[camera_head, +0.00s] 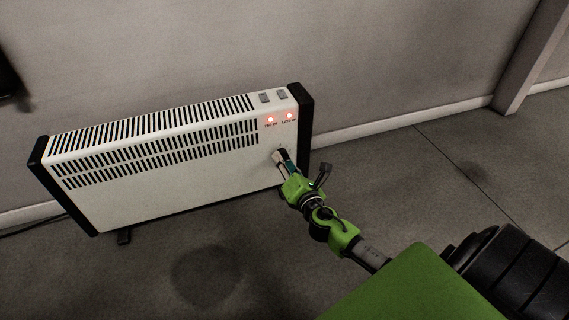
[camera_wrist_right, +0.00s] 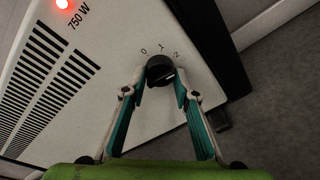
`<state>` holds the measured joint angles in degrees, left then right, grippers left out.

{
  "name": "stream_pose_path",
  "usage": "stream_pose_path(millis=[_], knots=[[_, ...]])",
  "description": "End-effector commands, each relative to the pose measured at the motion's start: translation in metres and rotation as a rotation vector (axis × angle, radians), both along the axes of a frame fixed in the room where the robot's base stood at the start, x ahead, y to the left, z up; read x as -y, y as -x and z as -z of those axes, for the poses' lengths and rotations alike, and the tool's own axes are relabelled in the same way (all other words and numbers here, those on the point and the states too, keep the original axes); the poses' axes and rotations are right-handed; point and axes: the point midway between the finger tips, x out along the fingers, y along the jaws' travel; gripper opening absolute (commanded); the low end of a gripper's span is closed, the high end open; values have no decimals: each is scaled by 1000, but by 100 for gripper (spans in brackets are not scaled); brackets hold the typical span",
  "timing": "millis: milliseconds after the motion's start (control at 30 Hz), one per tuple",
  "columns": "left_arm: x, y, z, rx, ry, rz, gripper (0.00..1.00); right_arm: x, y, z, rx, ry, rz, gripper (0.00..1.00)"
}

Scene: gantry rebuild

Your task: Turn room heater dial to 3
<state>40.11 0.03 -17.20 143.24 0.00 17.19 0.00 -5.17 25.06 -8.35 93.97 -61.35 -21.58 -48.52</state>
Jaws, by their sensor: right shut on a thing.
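The white room heater (camera_head: 180,170) with black end caps stands on the floor against the wall in the head view. Its black dial (camera_wrist_right: 160,72) sits on the front panel near the right end, with the marks 0, 1 and 2 showing above it in the right wrist view. A 3 mark does not show. A light pointer line on the dial is visible, but which mark it matches I cannot tell. My right gripper (camera_wrist_right: 162,90) is shut on the dial, a fingertip on either side. In the head view the right gripper (camera_head: 281,156) hides the dial. My left gripper is not in view.
Two red lamps (camera_head: 270,119) glow on the front panel, and two grey rocker switches (camera_head: 265,98) sit on top at the right end. Slotted vents (camera_head: 150,151) cover much of the front. The floor (camera_head: 440,185) to the right is clear.

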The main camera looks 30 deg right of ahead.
Motion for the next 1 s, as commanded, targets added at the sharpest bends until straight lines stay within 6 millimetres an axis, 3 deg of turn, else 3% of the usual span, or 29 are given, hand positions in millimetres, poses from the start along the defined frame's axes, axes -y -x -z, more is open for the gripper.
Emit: stream_pose_path(millis=[500, 1000], knots=[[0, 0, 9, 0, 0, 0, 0, 0, 0, 0, 103, -429, 0, 6], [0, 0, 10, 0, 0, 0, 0, 0, 0, 0, 141, -590, 0, 6]])
